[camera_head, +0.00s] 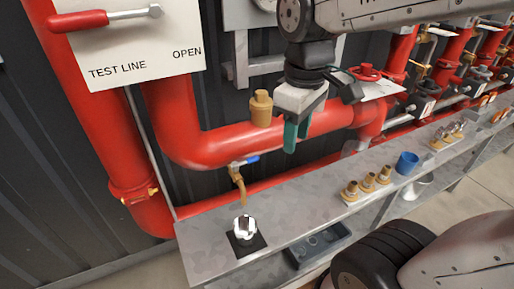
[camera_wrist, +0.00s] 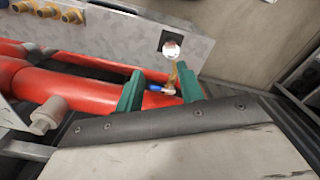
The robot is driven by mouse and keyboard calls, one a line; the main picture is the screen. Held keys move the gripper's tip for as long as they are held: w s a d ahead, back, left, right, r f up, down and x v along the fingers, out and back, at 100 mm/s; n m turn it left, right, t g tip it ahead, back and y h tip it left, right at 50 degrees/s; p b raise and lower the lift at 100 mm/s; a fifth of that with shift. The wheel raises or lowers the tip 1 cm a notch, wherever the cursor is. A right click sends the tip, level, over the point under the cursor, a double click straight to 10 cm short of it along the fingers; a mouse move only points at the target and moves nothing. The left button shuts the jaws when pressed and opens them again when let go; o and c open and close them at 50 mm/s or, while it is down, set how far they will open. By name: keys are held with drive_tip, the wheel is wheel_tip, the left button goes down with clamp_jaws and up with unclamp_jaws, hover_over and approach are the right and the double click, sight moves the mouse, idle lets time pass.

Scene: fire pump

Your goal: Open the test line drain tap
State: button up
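The drain tap (camera_head: 238,178) is a small brass tap under the red test line pipe, with its spout pointing down. Its blue lever (camera_head: 247,160) points right, roughly along the pipe. In the wrist view the blue lever (camera_wrist: 158,87) and the brass body (camera_wrist: 172,78) appear between my green fingertips. My gripper (camera_head: 297,142) is open and empty, in front of the red pipe and to the right of the tap in the head view. The wrist view also shows my gripper (camera_wrist: 159,70) with its fingers apart. They do not touch the tap.
A grey metal shelf (camera_head: 205,245) runs below the tap, with a white round fitting (camera_head: 244,226) on a dark square. Brass fittings (camera_head: 367,182) and a blue cup (camera_head: 407,163) stand further right. A white "TEST LINE" sign (camera_head: 130,45) hangs upper left.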

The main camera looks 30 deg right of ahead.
drive_tip(key=w+f+n+g, duration=0.1)
drive_tip(key=w+f+n, duration=0.2)
drive_tip(key=w+n, duration=0.55)
drive_tip(key=n+g, duration=0.1)
drive_tip(key=n, duration=0.3)
approach(246, 162)
drive_tip(key=d, duration=0.3)
drive_tip(key=f, duration=0.7)
drive_tip(key=shift+s+f, duration=0.35)
drive_tip(key=shift+f, duration=0.05)
clamp_jaws()
